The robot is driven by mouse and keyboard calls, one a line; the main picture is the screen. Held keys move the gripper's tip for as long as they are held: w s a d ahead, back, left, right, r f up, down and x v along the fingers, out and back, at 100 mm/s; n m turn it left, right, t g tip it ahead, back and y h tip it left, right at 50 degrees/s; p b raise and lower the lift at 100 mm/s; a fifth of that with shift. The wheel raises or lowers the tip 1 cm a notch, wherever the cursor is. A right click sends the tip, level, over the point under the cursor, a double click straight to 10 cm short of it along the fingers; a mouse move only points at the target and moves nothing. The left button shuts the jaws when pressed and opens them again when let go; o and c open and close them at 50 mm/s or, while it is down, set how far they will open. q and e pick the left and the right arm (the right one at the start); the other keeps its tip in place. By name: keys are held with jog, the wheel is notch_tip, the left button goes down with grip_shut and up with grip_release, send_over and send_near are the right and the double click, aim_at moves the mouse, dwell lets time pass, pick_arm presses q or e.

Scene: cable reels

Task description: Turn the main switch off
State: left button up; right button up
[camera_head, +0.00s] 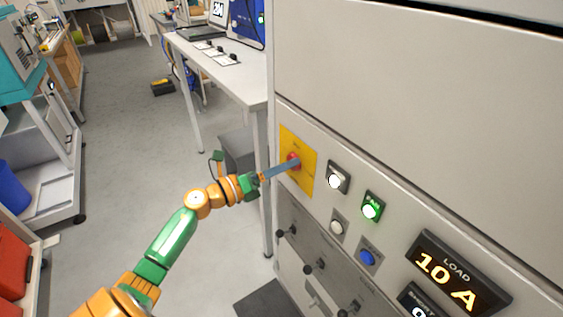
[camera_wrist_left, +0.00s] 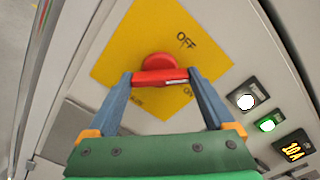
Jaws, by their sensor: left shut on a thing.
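The main switch is a red rotary handle (camera_wrist_left: 158,64) on a yellow plate (camera_wrist_left: 190,62) on the grey cabinet front. In the left wrist view, an OFF label stands above and right of the handle, an ON label below right, and another small label below left. My left gripper (camera_wrist_left: 160,80) is shut on the red handle, with one blue finger at each end of its bar. In the head view, the left gripper (camera_head: 290,163) reaches the yellow plate (camera_head: 307,180) from the left and partly hides the handle (camera_head: 295,158). My right gripper is out of view.
Right of the plate are a white lamp (camera_head: 335,181), a green lit FAN button (camera_head: 370,210), a blue button (camera_head: 367,257) and a lit LOAD display reading 10 A (camera_head: 447,281). Black knobs (camera_head: 316,266) sit below.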

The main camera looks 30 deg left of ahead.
pick_arm(q)
jog(key=shift+r+n+p, duration=0.1)
jog(key=shift+n+p, duration=1.65)
jog(key=shift+n, duration=2.85)
jog(key=o, duration=1.1)
jog(key=b+v, duration=0.1)
jog(key=v, duration=0.6)
